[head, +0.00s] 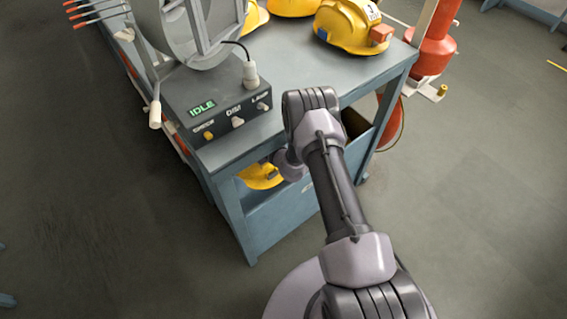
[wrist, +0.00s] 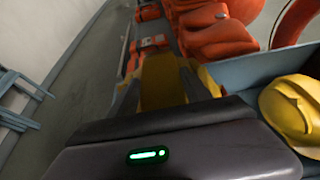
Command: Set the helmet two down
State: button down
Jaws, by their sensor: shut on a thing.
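In the wrist view my gripper (wrist: 160,85) is shut on a yellow thing (wrist: 165,82), which looks like part of a helmet, with an orange piece at its far end. No number shows on it. In the head view my arm hides most of the gripper, by the front of the blue bench (head: 234,150). A yellow helmet (head: 258,178) shows there, partly hidden beside my wrist; I cannot tell if it is the held one. Another yellow helmet (wrist: 295,110) shows at the right of the wrist view, close to a blue edge.
On the bench top stand a grey control box (head: 215,105) reading IDLE and a yellow helmet with an orange block (head: 350,25); more helmets sit behind. An orange cylinder (head: 432,50) stands at the bench's right. Orange gear (wrist: 210,40) fills the wrist view's upper part.

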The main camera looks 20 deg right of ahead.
notch_tip(320, 180, down, 18)
jog(key=b, duration=0.8)
jog(key=shift+r, duration=0.1)
jog(key=shift+f, duration=0.6)
jog(key=shift+c, duration=2.4)
grip_release()
